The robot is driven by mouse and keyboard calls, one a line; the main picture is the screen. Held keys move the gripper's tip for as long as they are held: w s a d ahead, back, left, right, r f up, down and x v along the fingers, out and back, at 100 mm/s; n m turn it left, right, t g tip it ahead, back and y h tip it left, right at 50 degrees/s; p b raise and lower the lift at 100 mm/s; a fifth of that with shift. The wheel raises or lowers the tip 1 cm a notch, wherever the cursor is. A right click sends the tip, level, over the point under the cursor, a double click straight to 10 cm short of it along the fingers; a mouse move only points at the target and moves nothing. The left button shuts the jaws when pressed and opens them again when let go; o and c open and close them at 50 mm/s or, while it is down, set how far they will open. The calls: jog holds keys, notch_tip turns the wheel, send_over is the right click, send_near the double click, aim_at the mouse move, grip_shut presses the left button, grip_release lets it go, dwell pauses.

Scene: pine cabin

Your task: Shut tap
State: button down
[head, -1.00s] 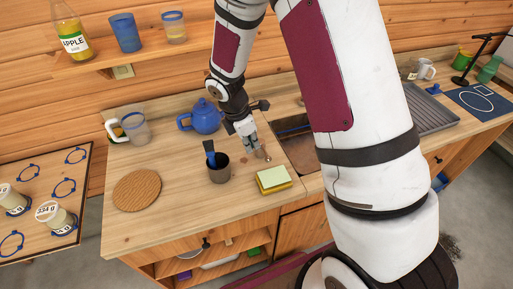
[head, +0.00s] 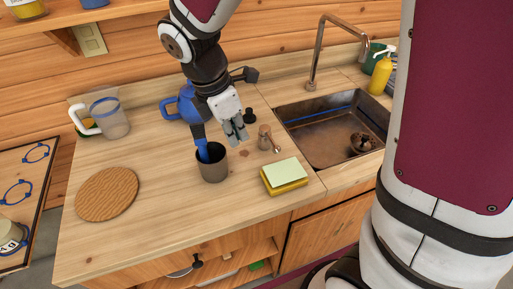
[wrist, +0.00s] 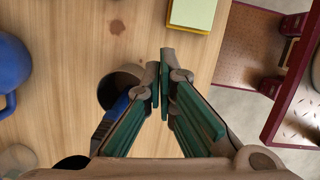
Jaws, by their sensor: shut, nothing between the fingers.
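The tap (head: 317,52) is a tall bronze spout at the back of the sink (head: 308,150), bending over the basin. I cannot make out a water stream below it. A small brown post with a short lever (head: 265,137) stands on the counter left of the sink; it may be the tap's handle. My gripper (head: 236,134) is shut and empty above the counter, left of that post and behind the dark cup. In the wrist view my gripper's fingertips (wrist: 164,72) meet, with the post not clearly visible there.
The dark cup (head: 212,166) with a blue-handled tool stands close to my gripper. A blue teapot (head: 182,104) is behind it. A yellow-green sponge (head: 284,177) lies in front of the post. A dark round object (head: 362,142) sits in the sink. The front left counter holds a round mat (head: 106,194).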

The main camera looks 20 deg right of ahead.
aim_at(270, 138)
jog(key=x, duration=0.9)
jog(key=shift+s+f+b, duration=0.1)
jog(key=shift+b, duration=0.2)
jog(key=d, duration=0.3)
jog(key=shift+w+d+p, duration=0.35)
jog(key=shift+w+d, duration=0.05)
jog(key=shift+d, duration=0.1)
jog(key=shift+s+d+n+p, duration=0.15)
jog(key=shift+d+n+p, duration=0.15)
jog(key=shift+d+p, duration=0.25)
jog(key=shift+d, duration=0.15)
